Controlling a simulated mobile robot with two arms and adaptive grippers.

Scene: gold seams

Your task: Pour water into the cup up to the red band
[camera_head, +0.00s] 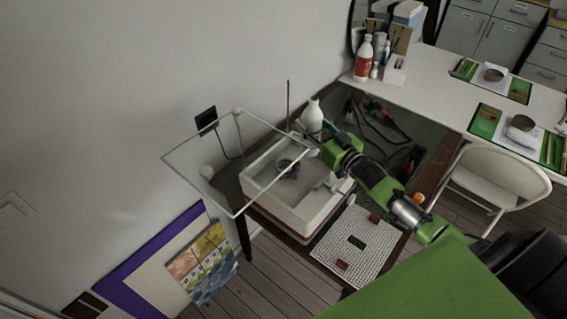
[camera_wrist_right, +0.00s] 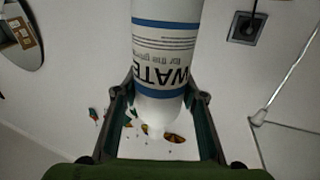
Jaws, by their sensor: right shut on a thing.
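A white bottle (camera_head: 312,118) shows at the far end of my right arm, at the back right corner of the white basin. In the right wrist view the bottle (camera_wrist_right: 167,50) has blue bands and the word WATER upside down in the picture. My right gripper (camera_wrist_right: 160,108) is shut on it, one finger on each side near its tapered end. In the head view the right gripper (camera_head: 328,150) is small and partly hidden. My left gripper is out of view.
The white basin (camera_head: 305,214) stands on a dark table by the wall. A clear framed pane (camera_head: 202,165) rises at its left. A white grid mat (camera_head: 370,232) with small dark red and dark pieces lies in front. A white worktable (camera_head: 430,85) stands at the back right.

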